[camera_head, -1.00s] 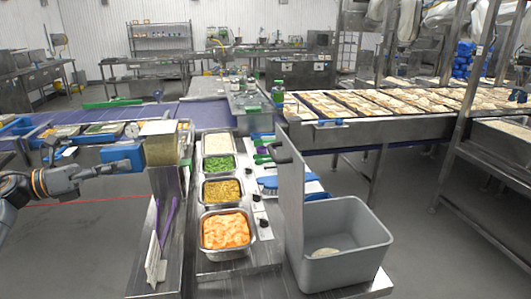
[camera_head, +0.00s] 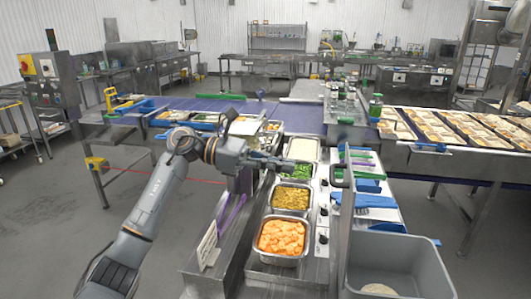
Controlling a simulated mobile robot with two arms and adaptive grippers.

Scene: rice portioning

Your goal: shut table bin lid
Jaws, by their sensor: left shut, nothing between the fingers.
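The grey table bin (camera_head: 425,282) stands at the lower right of the head view, partly cut off by the bottom edge. Its lid (camera_head: 346,215) stands upright along the bin's left side, so the bin is open. A dark handle (camera_head: 338,178) is on the lid's upper left. Something pale lies inside the bin. My left gripper (camera_head: 290,165) is shut and empty, above the row of food pans, left of the lid and apart from it. My right gripper is not in view.
Pans of orange pieces (camera_head: 281,238), yellow food (camera_head: 291,198) and green food (camera_head: 297,171) line the counter left of the lid. A purple utensil (camera_head: 232,212) stands left of them. Blue items (camera_head: 365,201) lie behind the bin. A conveyor of filled trays (camera_head: 440,128) runs at the right.

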